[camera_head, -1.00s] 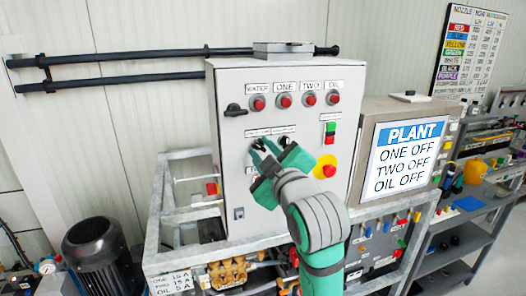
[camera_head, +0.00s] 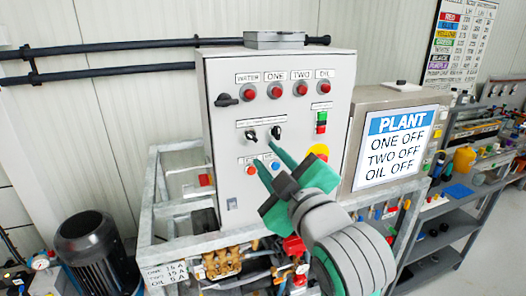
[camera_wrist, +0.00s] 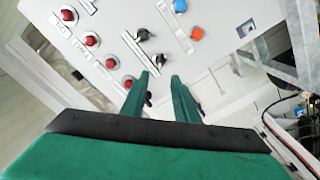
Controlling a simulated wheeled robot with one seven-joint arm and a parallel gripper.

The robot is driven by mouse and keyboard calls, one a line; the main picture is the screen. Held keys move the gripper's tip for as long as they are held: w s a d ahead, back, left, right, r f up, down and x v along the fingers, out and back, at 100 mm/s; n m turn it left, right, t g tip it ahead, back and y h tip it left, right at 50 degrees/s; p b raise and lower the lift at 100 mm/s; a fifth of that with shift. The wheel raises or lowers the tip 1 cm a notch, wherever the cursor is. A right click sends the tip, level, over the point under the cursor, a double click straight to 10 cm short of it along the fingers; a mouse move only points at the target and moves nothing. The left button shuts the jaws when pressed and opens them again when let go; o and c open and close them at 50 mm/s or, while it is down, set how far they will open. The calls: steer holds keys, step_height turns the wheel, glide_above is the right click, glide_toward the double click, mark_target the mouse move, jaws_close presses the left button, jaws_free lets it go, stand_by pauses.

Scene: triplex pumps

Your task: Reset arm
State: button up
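My green gripper (camera_head: 268,163) is in front of the lower part of the grey control panel (camera_head: 225,140). Its two fingers are apart with nothing between them, also in the wrist view (camera_wrist: 162,80). Two black selector knobs sit on the panel above the fingertips, a left knob (camera_head: 251,135) and a right knob (camera_head: 277,132). An orange-red button (camera_head: 251,170) and a blue button (camera_head: 275,166) sit below them. The gripper partly hides the yellow emergency-stop surround (camera_head: 318,150). Whether the fingertips touch the panel is unclear.
A sign (camera_head: 394,144) reads PLANT, ONE OFF, TWO OFF, OIL OFF. Red lamps labelled WATER, ONE, TWO and OIL line the panel top. A metal frame (camera_head: 160,190) with pipework surrounds the panel. A dark motor (camera_head: 92,250) stands at lower left, shelves (camera_head: 440,240) at right.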

steer(key=shift+s+d, duration=0.1)
steer(key=shift+s, duration=0.4)
steer(key=shift+f, duration=0.1)
step_height(320, 180, down, 19)
steer(key=w+m+h, duration=0.2)
steer(key=m, duration=0.5)
steer(key=s+a+f+m+h, duration=0.1)
steer(key=s+f+m+h, duration=0.4)
steer(key=f, duration=1.2)
steer(key=s+a+f+m+g, duration=0.1)
steer(key=s+f, duration=0.4)
steer(key=s, duration=0.4)
steer(key=s+f+m, duration=0.1)
steer(key=s+f, duration=0.5)
steer(key=s, duration=0.3)
steer(key=s+a+f+n+y, duration=0.1)
steer(key=s, duration=1.5)
steer(key=shift+a+f+g, duration=0.25)
steer(key=shift+g, duration=0.15)
steer(key=shift+w, duration=0.1)
